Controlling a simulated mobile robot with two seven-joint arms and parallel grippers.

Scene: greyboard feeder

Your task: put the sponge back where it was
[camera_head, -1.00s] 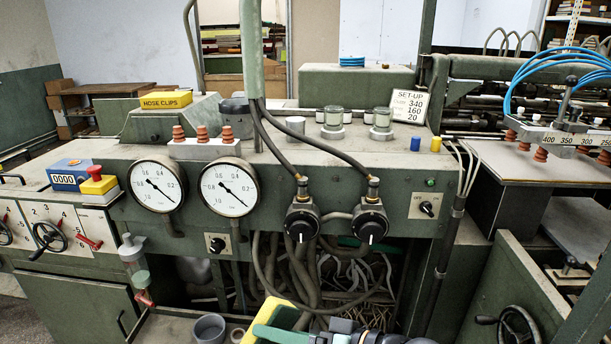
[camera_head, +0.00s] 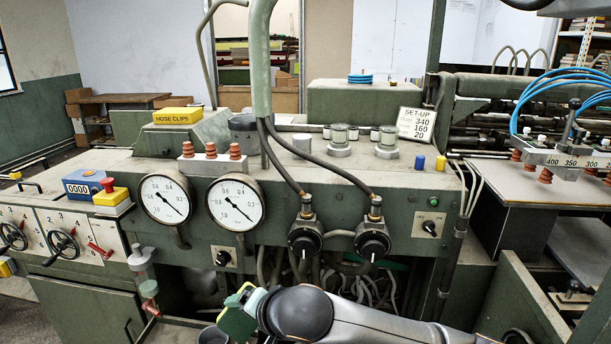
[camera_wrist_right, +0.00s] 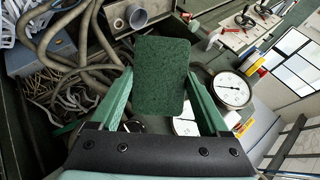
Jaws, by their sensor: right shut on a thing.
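The sponge (camera_head: 236,320) is a yellow block with a dark green scouring face. In the head view it is at the bottom, left of the middle, in front of the machine's open lower bay. My right gripper (camera_head: 248,302) is shut on it, and my arm reaches in from the lower right. In the right wrist view the sponge's green face (camera_wrist_right: 162,76) fills the space between the two pale green fingers. It is held clear of the surfaces around it. My left gripper is not in view.
A grey cup (camera_head: 212,336) stands in the lower bay just below the sponge, partly cut off. Hoses hang in the bay. Two gauges (camera_head: 235,203) and two black regulators (camera_head: 373,244) stick out from the panel above. The panel top holds jars (camera_head: 339,140) and a yellow hose clips box (camera_head: 177,116).

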